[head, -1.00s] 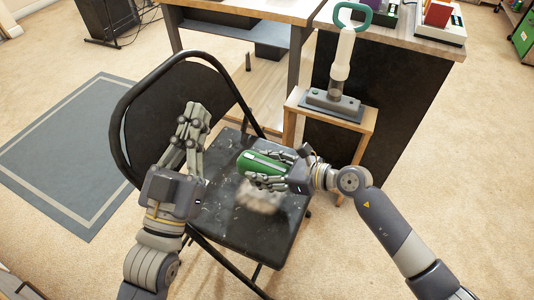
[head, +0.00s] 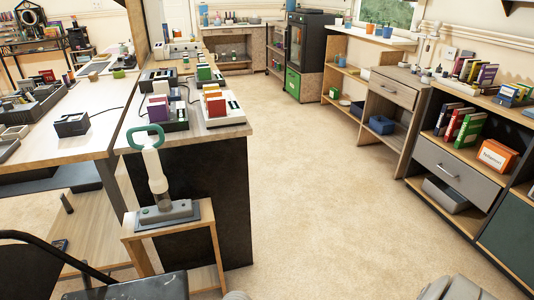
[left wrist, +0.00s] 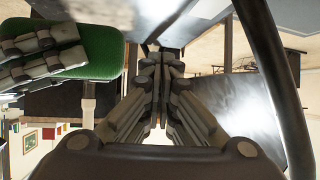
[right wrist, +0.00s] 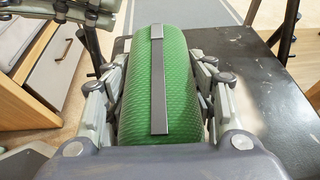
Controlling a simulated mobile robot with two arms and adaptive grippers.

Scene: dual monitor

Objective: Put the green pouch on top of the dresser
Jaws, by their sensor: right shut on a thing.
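The green pouch (right wrist: 158,85) is a rounded green roll with a grey strip, held between the fingers of my right gripper (right wrist: 160,75), above the black seat in the right wrist view. It also shows at the upper left of the left wrist view (left wrist: 100,45), with right gripper fingers across it. My left gripper (left wrist: 160,65) has its fingers drawn together and holds nothing visible. Two drawer units stand at the right in the head view, one nearer (head: 450,168) and one farther (head: 391,88). I cannot tell which is the dresser. Neither gripper's fingers show in the head view.
The black folding chair (right wrist: 262,85) is close under the pouch. A small wooden stand (head: 200,222) with a green-handled device (head: 160,185) is left of centre in the head view. A desk (head: 185,135) with a dark side panel stands behind it. Carpet (head: 320,170) between desk and drawer units is clear.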

